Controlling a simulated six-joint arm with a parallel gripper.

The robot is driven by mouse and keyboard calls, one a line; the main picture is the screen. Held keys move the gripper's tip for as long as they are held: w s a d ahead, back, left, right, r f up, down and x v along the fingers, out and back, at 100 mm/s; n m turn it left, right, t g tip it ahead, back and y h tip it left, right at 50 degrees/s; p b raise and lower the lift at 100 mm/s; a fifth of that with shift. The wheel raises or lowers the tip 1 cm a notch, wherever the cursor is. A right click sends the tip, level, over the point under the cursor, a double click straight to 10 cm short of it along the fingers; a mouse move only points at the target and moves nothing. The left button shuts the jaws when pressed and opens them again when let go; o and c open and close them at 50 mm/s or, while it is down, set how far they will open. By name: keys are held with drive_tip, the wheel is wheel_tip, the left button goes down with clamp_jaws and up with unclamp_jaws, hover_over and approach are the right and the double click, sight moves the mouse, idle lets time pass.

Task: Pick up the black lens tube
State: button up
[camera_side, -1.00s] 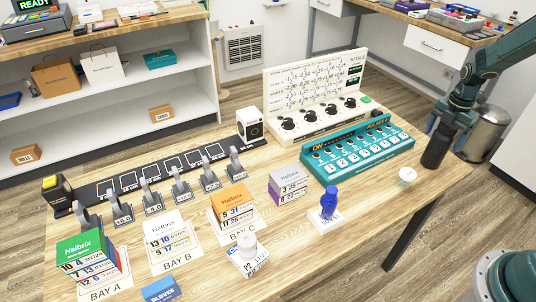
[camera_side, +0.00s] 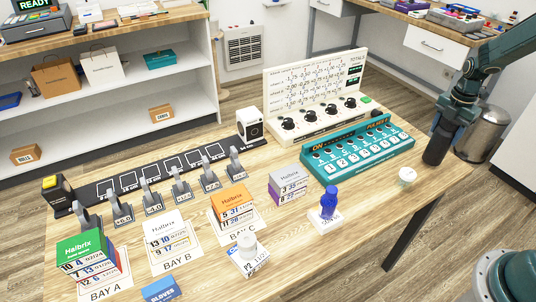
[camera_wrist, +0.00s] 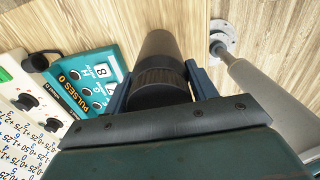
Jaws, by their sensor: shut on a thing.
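The black lens tube (camera_side: 435,150) is upright in my gripper (camera_side: 448,128) near the right edge of the wooden table in the side view. In the wrist view the dark tube (camera_wrist: 160,62) with its ribbed collar sits between the two dark blue fingers of my gripper (camera_wrist: 161,88), one on each side. The gripper is shut on it and covers its near end. The tube's far end points toward wood; I cannot tell whether it touches the table.
A teal button panel (camera_side: 358,147) stands left of the tube, with a white dial board (camera_side: 312,110) behind it. A metal bin (camera_side: 487,133) is beyond the table's right side.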

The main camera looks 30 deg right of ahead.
wheel_tip(320, 180, up, 19)
drive_tip(key=shift+f, duration=0.2)
drive_tip(key=shift+a, duration=0.1)
idle(0.7)
